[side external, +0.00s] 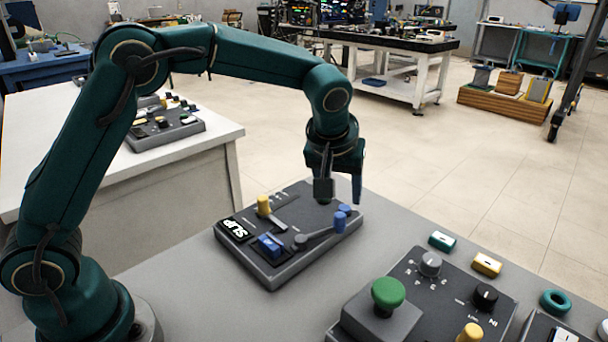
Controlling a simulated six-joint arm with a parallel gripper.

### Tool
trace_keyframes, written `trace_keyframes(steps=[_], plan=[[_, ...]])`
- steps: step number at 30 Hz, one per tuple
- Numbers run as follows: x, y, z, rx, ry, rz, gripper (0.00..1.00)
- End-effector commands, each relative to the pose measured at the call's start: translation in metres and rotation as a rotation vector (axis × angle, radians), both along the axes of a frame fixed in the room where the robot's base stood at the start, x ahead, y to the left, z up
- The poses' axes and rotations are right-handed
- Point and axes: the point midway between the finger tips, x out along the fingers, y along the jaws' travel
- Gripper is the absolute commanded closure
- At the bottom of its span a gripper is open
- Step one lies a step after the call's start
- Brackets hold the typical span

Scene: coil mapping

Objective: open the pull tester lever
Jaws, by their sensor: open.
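A dark control box (277,272) sits on the grey table in the side external view. A lever (318,237) with a grey round pivot and a blue grip (341,218) lies low across its right part, the grip towards the box's right edge. I take it to be the pull tester lever; no label on it can be read. My gripper (340,196) points down over the box's far right part, with its two fingers apart and nothing seen between them. Its fingertips appear just above the blue grip. The exact gap to the grip cannot be told.
At front right is another panel with a green mushroom button (388,293). Small blocks and a teal ring (556,302) lie beyond it.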

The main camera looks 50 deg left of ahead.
Motion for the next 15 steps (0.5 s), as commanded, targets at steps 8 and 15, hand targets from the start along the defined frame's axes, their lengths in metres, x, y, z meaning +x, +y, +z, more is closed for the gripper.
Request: trace_keyframes(steps=[8, 15], plan=[[0.0, -0.002, -0.033, 0.012, 0.049, -0.016, 0.42], [0.01, 0.003, -0.06, 0.01, 0.047, -0.016, 0.42]])
